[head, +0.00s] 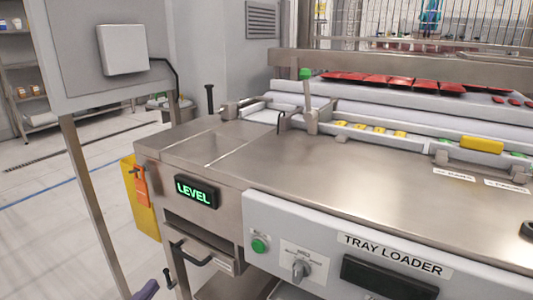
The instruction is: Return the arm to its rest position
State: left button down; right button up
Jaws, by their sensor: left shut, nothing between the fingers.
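Only a small part of what looks like my left gripper (149,289) shows, a purple piece at the bottom edge, left of the tray loader. It is low, in front of the loader's left end and apart from the worktop. It is shut and holds nothing that I can see. The rest of my left arm is outside the picture. My right gripper is not in view.
The steel tray loader (370,190) fills the middle and right. A green-topped lever (306,100) stands on it, and a drawer handle (190,255) sticks out in front. A grey panel on a post (95,205) stands at left. Open floor (50,220) lies beyond.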

pick_arm(q)
jog(key=s+d+f+n+g+y, duration=0.1)
jog(key=s+d+f+n+g, duration=0.25)
jog(key=s, duration=0.55)
jog(key=s+d+f+n+g+y, duration=0.1)
jog(key=s+f+n+g, duration=0.1)
jog(key=s+n+g, duration=0.6)
jog(key=s+d+f+n+g+y, duration=0.2)
jog(key=s+n, duration=0.2)
jog(key=s, duration=0.7)
jog(key=w+d+f+t+h, duration=0.4)
jog(key=w+d+t, duration=0.15)
jog(key=d, duration=0.35)
notch_tip(320, 180, up, 11)
jog(key=a+y+p, duration=0.1)
jog(key=a+p, duration=0.1)
jog(key=p, duration=1.6)
jog(key=shift+s+a, duration=0.3)
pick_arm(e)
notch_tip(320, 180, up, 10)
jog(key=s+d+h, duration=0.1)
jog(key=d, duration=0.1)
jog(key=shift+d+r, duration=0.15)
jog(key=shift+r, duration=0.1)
